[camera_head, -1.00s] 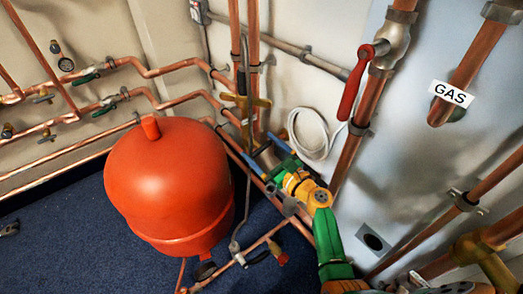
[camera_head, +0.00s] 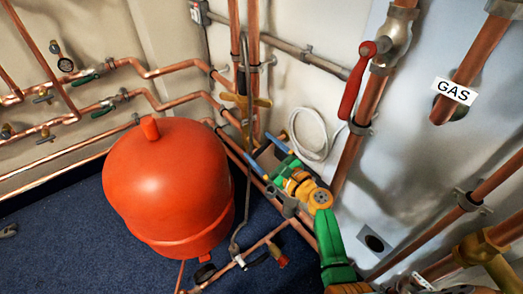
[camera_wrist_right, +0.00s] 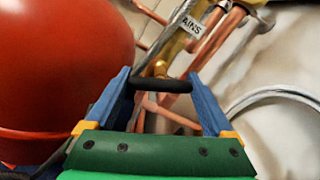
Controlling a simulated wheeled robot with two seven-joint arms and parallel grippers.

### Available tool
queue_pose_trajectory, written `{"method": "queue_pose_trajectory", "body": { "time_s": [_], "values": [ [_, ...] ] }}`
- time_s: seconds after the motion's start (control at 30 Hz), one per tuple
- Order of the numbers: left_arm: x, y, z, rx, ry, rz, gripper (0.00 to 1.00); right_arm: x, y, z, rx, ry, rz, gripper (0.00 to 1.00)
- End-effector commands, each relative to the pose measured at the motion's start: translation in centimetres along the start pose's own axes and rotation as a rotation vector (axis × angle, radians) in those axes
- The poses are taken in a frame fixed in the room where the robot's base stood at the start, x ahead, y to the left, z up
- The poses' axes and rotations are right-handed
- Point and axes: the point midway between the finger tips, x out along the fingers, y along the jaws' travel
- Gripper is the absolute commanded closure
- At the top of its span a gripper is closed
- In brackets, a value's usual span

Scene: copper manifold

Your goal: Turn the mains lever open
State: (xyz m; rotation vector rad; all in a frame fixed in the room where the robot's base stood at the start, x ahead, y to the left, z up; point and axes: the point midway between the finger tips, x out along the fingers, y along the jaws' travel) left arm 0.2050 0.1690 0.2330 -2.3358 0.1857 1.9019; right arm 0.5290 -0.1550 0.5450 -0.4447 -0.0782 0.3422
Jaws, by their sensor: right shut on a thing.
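The mains lever (camera_wrist_right: 162,85) is a black-gripped handle in the right wrist view, lying crosswise between the two blue fingers of my right gripper. The right gripper (camera_head: 268,154) is shut on it, with one finger at each end of the grip. A brass valve body with a tag reading "AINS" (camera_wrist_right: 189,25) stands just beyond the lever; the tag's first letter is hidden. In the head view the lever is too small and covered to make out clearly. My left gripper is not in view.
A large red tank (camera_head: 170,190) stands close left of my right gripper. Copper pipes run behind and below it. A red lever (camera_head: 356,80) sits on an upright pipe to the right, near a coiled white cable (camera_head: 311,135) and a GAS label (camera_head: 455,91).

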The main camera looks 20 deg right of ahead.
Motion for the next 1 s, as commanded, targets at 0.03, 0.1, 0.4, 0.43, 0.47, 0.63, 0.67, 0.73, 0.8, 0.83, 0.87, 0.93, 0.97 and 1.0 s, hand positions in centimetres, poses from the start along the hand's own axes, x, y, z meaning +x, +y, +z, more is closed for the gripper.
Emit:
{"method": "queue_pose_trajectory", "body": {
  "time_s": [0.03,0.1,0.4,0.43,0.47,0.63,0.67,0.73,0.8,0.83,0.87,0.93,0.97,1.0],
  "values": [
    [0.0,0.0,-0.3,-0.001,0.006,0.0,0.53,0.0,0.1,-0.3,-0.041,0.001,0.002,0.68],
    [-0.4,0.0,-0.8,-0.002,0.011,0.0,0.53,0.0,0.1,-0.3,-0.106,0.0,0.001,0.68],
    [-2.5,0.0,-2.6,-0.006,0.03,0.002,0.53,0.0,0.1,-0.3,-0.394,0.0,0.002,0.68],
    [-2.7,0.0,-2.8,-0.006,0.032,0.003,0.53,0.0,0.1,-0.3,-0.421,0.0,0.002,0.68],
    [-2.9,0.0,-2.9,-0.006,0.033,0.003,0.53,0.0,0.2,-0.3,-0.45,0.0,0.002,0.68],
    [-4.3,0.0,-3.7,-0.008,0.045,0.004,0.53,0.0,0.2,-0.3,-0.611,0.001,0.003,0.68],
    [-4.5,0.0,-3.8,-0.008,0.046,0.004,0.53,0.0,0.2,-0.3,-0.639,0.001,0.003,0.68],
    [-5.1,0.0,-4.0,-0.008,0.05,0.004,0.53,0.0,0.1,-0.3,-0.703,0.0,0.002,0.68],
    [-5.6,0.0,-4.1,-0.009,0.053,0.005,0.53,0.0,0.1,-0.3,-0.765,0.001,0.003,0.68],
    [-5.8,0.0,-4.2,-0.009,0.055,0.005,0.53,0.0,0.2,-0.3,-0.791,0.001,0.003,0.68],
    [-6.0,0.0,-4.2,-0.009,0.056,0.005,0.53,0.0,0.2,-0.3,-0.815,0.001,0.004,0.68],
    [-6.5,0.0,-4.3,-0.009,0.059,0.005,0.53,0.0,0.1,-0.3,-0.871,0.001,0.002,0.68],
    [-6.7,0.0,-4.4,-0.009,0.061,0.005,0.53,0.0,0.1,-0.2,-0.893,0.001,0.002,0.68],
    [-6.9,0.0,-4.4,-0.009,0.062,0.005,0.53,0.0,0.1,-0.2,-0.92,0.0,0.003,0.68]
  ]
}}
